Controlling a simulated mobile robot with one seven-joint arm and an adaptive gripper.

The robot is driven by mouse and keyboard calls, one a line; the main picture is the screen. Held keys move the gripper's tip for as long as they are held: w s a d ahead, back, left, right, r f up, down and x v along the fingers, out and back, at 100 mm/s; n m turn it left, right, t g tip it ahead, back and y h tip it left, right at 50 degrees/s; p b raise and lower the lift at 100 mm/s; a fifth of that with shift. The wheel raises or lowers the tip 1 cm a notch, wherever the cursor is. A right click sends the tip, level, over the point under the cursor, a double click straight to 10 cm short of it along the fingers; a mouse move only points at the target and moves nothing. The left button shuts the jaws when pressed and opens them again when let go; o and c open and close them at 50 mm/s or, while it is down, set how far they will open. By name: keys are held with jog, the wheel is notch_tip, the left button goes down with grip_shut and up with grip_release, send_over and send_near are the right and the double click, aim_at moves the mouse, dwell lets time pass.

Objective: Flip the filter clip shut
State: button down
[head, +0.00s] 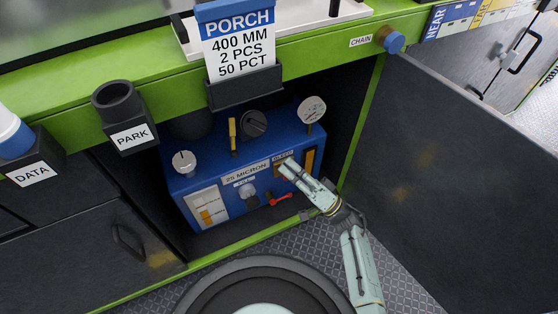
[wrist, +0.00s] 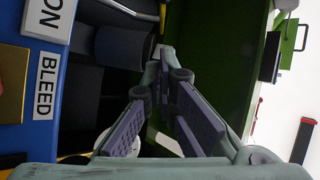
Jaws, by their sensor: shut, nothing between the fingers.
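The blue filter unit (head: 235,165) stands in the open green-framed bay, with a "25 MICRON" label on its front. I cannot tell for sure which part is the filter clip. A yellow upright piece (head: 232,130) stands on its top, and an orange-brown strip (head: 309,161) is at its front right. My gripper (head: 284,164) is at the right of the front panel, partly covering a small brown plate. In the wrist view the fingers (wrist: 166,62) meet at their tips, empty. A "BLEED" label (wrist: 46,88) and a gold plate (wrist: 12,92) are left of them.
A red lever (head: 280,199) sits low on the front. A knob (head: 184,162) and a gauge (head: 312,109) stand on the unit. The "PORCH" card holder (head: 245,87) overhangs it. A dark open door (head: 445,165) bounds the right. Patterned floor (head: 400,275) lies in front.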

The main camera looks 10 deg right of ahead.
jog(key=p, duration=0.2)
send_near(233, 138)
jog(key=w+d+r, duration=0.2)
jog(key=w, duration=0.1)
jog(key=shift+w+a+r+p, duration=0.1)
jog(key=shift+a+p, duration=0.1)
jog(key=shift+a, duration=0.6)
jog(key=shift+w+a+f+p, duration=0.1)
jog(key=shift+a+p, duration=0.1)
jog(key=shift+a, duration=0.55)
jog(key=shift+w+a+r+p, duration=0.1)
jog(key=shift+a+p, duration=0.1)
jog(key=shift+a, duration=0.6)
